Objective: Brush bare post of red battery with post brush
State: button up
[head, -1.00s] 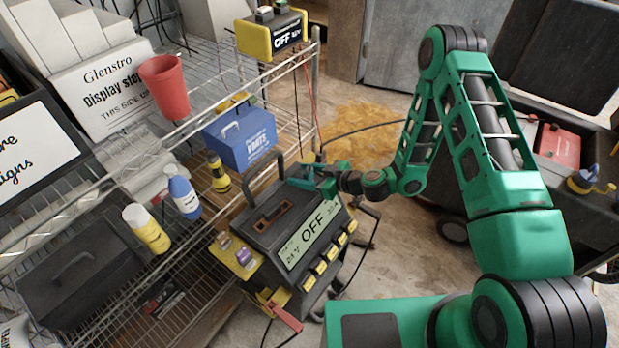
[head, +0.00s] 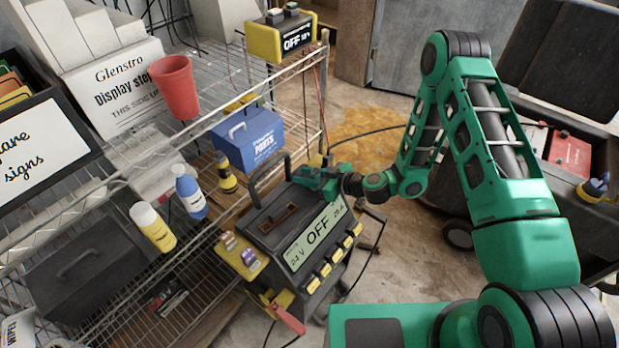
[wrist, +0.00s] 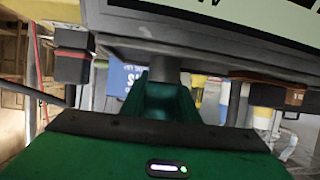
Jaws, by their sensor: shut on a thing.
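My gripper (head: 318,182) is at the far right top corner of the dark charger marked OFF (head: 300,235). In the wrist view its green fingers (wrist: 165,98) are shut on a dark round piece (wrist: 164,68), under the dark overhang of the charger. The piece is mostly hidden, and I cannot tell whether it is the post brush. The red battery (head: 570,154) sits in the dark cart bay at the right, behind my arm, with a dark knob-like piece on top. Its bare post is too small to make out. My gripper is well apart from the battery.
The wire shelf (head: 120,190) at left holds a red cup (head: 175,88), a blue parts box (head: 248,138) and several bottles. A yellow-and-black unit (head: 281,37) stands on its top. Cables cross the floor around the charger. Open floor (head: 400,270) lies between charger and cart.

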notch_tip(320, 180, up, 22)
jog(key=shift+f, duration=0.15)
dwell(1.4)
dwell(0.7)
jog(key=shift+s, duration=0.1)
